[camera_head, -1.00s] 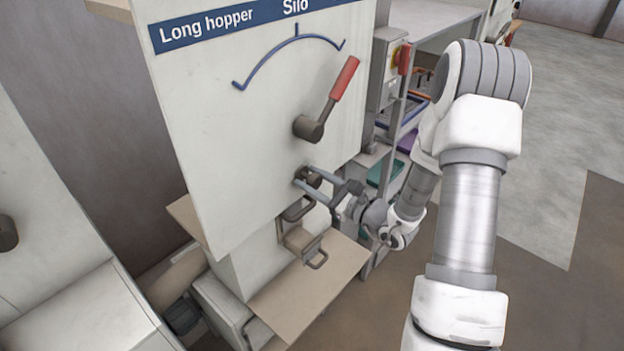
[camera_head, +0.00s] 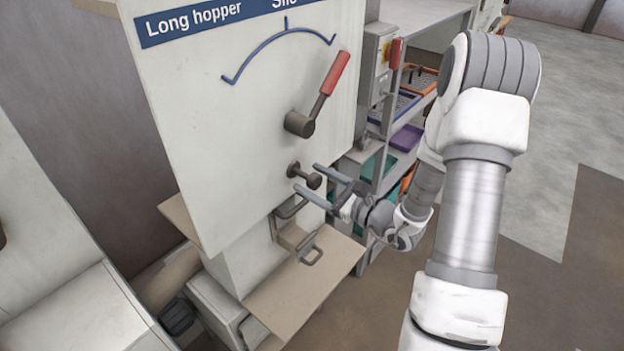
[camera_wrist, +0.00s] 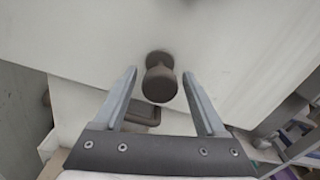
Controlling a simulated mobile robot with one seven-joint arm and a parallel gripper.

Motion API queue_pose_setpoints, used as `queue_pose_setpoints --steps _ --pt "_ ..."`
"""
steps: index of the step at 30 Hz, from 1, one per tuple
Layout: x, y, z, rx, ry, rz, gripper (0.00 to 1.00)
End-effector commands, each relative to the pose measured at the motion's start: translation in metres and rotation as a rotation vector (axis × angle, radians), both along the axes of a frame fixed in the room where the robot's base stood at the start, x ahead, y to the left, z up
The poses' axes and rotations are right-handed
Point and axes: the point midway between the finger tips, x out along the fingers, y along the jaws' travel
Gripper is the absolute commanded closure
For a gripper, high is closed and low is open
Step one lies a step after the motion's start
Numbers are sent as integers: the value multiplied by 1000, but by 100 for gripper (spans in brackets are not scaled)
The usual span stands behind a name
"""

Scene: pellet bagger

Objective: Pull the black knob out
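The black knob (camera_head: 312,180) sticks out from the pale panel (camera_head: 230,150) on a short stem, below the red-handled lever (camera_head: 322,100). My gripper (camera_head: 308,182) is open, with its two fingers pointing at the panel near the knob. In the wrist view the knob (camera_wrist: 160,84) stands between the spread fingers (camera_wrist: 160,85), with a visible gap on both sides. The fingers do not grip it. The knob's round end faces my gripper and its stem runs back to the panel.
A brown bracket (camera_head: 290,208) and a metal clamp handle (camera_head: 310,256) sit below the knob, above a tan shelf (camera_head: 300,295). A rack with coloured trays (camera_head: 405,138) stands to the right. Open floor (camera_head: 560,130) lies beyond my arm.

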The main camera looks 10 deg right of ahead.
Motion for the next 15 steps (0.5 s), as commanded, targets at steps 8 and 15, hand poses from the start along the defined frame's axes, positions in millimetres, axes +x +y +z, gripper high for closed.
queue_pose_setpoints --steps 8,15 --pt "1 1 1 0 -2 1 22" --pt "-15 -12 0 0 -2 -3 22"
